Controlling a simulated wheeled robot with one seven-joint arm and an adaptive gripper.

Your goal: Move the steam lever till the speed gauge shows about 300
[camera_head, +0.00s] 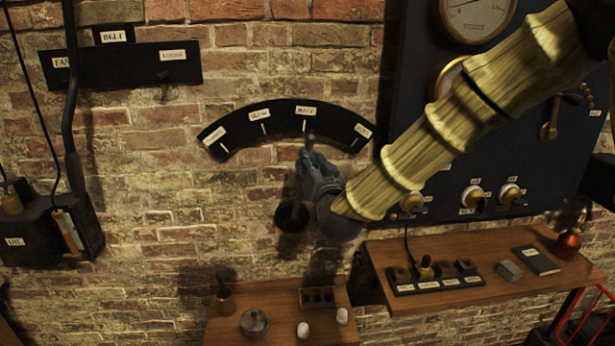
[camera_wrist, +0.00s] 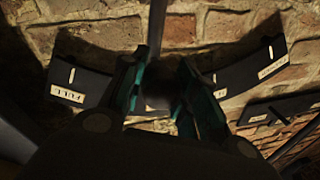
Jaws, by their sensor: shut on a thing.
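The steam lever (camera_head: 311,136) stands on the brick wall, its tip at the dark curved scale (camera_head: 281,117) by the label that seems to read HALF. Its round dark base (camera_head: 291,216) shows below. My gripper (camera_head: 309,160) is shut on the lever; the grasp is mostly hidden in the head view. In the wrist view the lever's dark rod (camera_wrist: 157,25) runs up from between the teal fingers of my gripper (camera_wrist: 160,92). A gauge (camera_head: 478,14) is cut off at the top; another gauge (camera_head: 447,76) is mostly behind my arm. I cannot read a speed value.
A dark panel (camera_head: 555,120) with knobs fills the right. Below it, a wooden shelf (camera_head: 480,300) holds a switch strip (camera_head: 433,276), a book (camera_head: 535,260) and a red oil can (camera_head: 568,239). Another shelf (camera_head: 270,335) stands below the lever. An oil box (camera_head: 45,240) hangs left.

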